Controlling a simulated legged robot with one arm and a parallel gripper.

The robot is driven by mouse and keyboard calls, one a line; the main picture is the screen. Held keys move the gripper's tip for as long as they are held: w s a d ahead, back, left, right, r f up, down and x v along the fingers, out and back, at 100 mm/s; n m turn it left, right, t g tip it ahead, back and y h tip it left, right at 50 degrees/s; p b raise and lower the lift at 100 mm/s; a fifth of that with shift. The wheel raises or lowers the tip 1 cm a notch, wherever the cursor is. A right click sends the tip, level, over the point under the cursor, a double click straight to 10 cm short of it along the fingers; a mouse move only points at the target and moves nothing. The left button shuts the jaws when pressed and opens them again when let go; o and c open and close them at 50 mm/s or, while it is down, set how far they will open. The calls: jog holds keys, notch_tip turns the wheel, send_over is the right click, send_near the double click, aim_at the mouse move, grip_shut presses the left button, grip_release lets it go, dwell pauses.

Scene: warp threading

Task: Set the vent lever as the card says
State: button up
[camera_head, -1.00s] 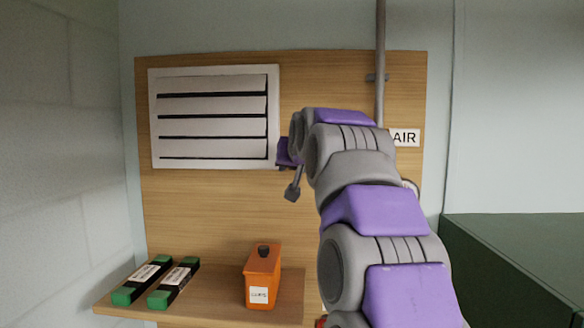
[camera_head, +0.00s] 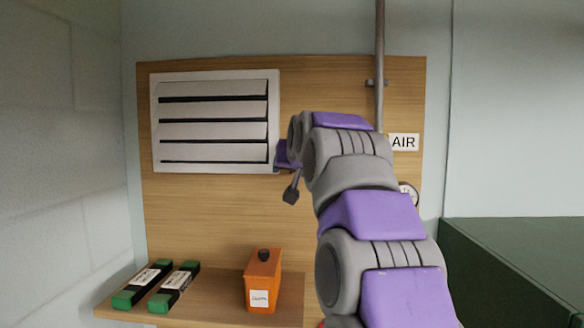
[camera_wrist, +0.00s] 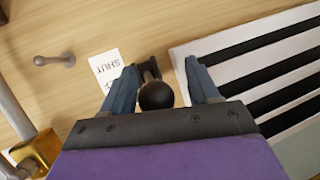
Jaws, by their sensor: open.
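In the wrist view, my gripper (camera_wrist: 161,66) is open, with its blue fingers apart on either side of a dark round knob (camera_wrist: 157,95) on a short dark stem, seemingly the vent lever. Gaps show between knob and fingers. A white card (camera_wrist: 103,66) reading "SHUT" lies left of the fingers, its lower line partly hidden by the left one. The white slatted vent (camera_head: 215,120) shows dark gaps between its slats; it also shows at the right of the wrist view (camera_wrist: 255,68). In the head view, my arm mostly hides the gripper. A grey rod with a dark end (camera_head: 291,195) hangs below there.
A shelf (camera_head: 215,310) below holds two green-ended dark packs (camera_head: 142,284) (camera_head: 174,286) and an orange box (camera_head: 262,282). A pipe (camera_head: 380,60), "AIR" sign (camera_head: 404,142) and gauge (camera_head: 409,192) are at right. A peg (camera_wrist: 56,60) and brass fitting (camera_wrist: 38,150) show beside the card.

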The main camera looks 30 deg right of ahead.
jog(key=b+v, duration=0.2)
jog(key=v, duration=1.5)
jog(key=shift+s, duration=0.2)
